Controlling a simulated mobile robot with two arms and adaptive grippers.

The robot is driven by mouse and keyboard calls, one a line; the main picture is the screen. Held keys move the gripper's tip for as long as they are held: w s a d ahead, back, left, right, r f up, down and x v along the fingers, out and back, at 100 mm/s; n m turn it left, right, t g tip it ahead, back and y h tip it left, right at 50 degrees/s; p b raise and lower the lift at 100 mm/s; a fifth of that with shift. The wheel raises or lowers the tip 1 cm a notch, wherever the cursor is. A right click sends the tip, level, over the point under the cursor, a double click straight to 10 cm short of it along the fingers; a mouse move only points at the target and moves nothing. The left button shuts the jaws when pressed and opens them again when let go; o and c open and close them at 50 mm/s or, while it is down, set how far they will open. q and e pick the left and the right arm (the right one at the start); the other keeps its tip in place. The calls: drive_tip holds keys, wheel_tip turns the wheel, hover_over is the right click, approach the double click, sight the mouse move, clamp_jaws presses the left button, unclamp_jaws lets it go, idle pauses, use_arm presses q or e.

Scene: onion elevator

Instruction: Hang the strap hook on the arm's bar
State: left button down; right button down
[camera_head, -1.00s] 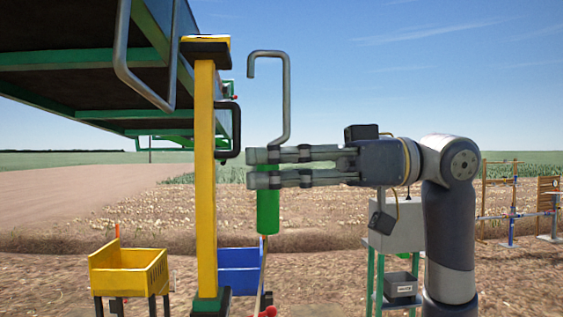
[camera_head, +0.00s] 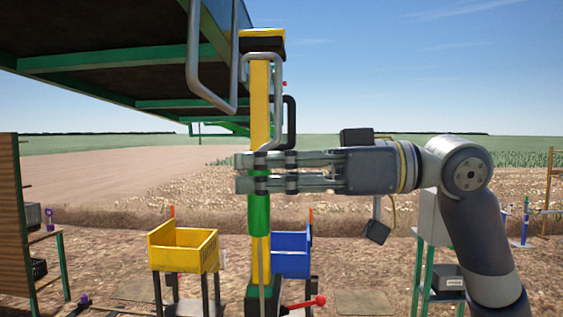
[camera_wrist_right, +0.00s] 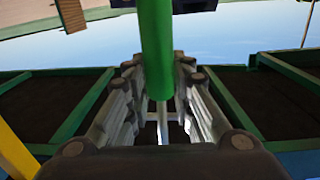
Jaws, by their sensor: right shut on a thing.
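The strap hook (camera_head: 279,105) is a grey bent metal rod with a green handle (camera_head: 258,215). My right gripper (camera_head: 246,172) is shut on it near the top of the handle and holds it upright, the curved end up and opening left. In the right wrist view the green handle (camera_wrist_right: 155,60) runs between the fingers. A grey bent bar (camera_head: 211,97) hangs under the elevator arm (camera_head: 115,62). The hook's tip appears just right of this bar; I cannot tell whether they touch or differ in depth. My left gripper is not in view.
A yellow post (camera_head: 260,110) stands behind the hook, with a black bar (camera_head: 291,122) beside it. A yellow crate (camera_head: 185,258) and a blue crate (camera_head: 291,254) stand below. A wooden board (camera_head: 10,220) is at the left. Open field lies behind.

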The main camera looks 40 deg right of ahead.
drive_tip(key=shift+w+a+p, duration=0.35)
drive_tip(key=shift+w+a, duration=0.1)
drive_tip(key=shift+w, duration=0.05)
drive_tip(key=shift+w+a+f+b, duration=0.2)
drive_tip(key=shift+w+a+f, duration=0.3)
drive_tip(key=shift+f, duration=0.15)
drive_tip(key=shift+w+a+f+b, duration=0.2)
drive_tip(key=shift+w+a+f, duration=0.15)
drive_tip(key=shift+w+f, duration=0.25)
drive_tip(key=shift+w+a+f+b, duration=0.2)
drive_tip(key=shift+w+a+f, duration=0.25)
drive_tip(key=shift+f, duration=0.25)
drive_tip(key=c, duration=1.3)
unclamp_jaws()
drive_tip(key=shift+s, duration=0.1)
